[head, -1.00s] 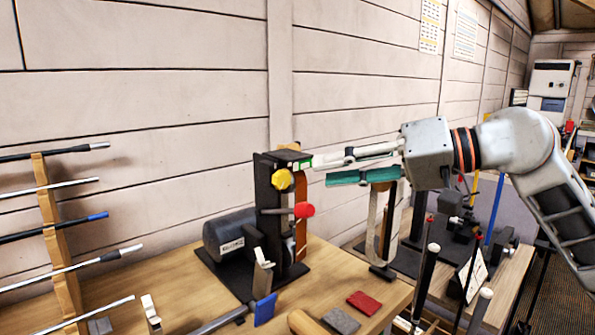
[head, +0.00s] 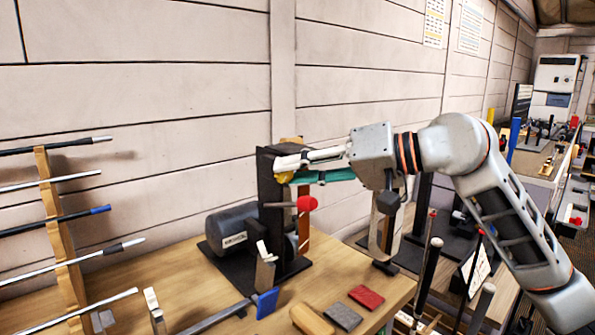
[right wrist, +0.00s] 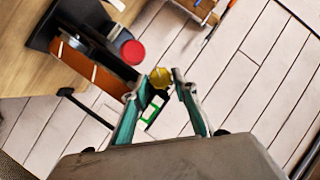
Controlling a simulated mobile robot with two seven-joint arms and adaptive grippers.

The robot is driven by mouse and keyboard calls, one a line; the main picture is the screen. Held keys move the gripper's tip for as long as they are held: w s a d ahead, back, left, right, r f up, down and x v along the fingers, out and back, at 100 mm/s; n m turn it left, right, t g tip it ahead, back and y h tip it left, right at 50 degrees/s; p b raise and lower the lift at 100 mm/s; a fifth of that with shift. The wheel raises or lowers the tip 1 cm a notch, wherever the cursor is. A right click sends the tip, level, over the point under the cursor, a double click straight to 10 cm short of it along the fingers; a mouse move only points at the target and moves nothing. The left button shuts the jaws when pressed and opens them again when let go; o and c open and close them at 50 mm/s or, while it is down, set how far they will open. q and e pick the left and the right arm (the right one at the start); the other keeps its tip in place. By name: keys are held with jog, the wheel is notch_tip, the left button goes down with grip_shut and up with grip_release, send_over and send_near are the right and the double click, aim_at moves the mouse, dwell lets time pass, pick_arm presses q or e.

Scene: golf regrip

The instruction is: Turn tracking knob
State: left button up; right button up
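The yellow knob (head: 284,177) is high on the front of the black belt machine (head: 268,192), partly covered by my right gripper's fingers in the head view. In the right wrist view the yellow knob (right wrist: 160,77) lies between the fingertips, close to both. My right gripper (head: 290,170) has its fingers apart, one on each side of the knob; I cannot tell whether they touch it. Its teal finger pads also show in the right wrist view (right wrist: 158,84). A red knob (head: 306,203) on a rod sticks out below. My left gripper is not in view.
A motor (head: 231,231) stands beside the machine on the wooden bench (head: 190,270). A wooden rack (head: 62,250) with several shafts is at the left. A red pad (head: 366,298) and a grey pad (head: 343,316) lie in front.

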jog(key=c, duration=0.5)
jog(key=shift+d+f+m, duration=0.1)
jog(key=shift+f+m, duration=0.15)
jog(key=shift+m, duration=0.15)
jog(key=shift+w+f+m+y+b, duration=0.1)
jog(key=shift+m+y+b, duration=0.35)
jog(key=shift+m+y, duration=0.45)
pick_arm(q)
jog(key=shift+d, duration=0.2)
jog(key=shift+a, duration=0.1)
pick_arm(e)
jog(key=o, duration=0.8)
jog(key=shift+r, duration=0.2)
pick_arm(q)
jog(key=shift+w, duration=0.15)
pick_arm(e)
jog(key=shift+d, duration=0.1)
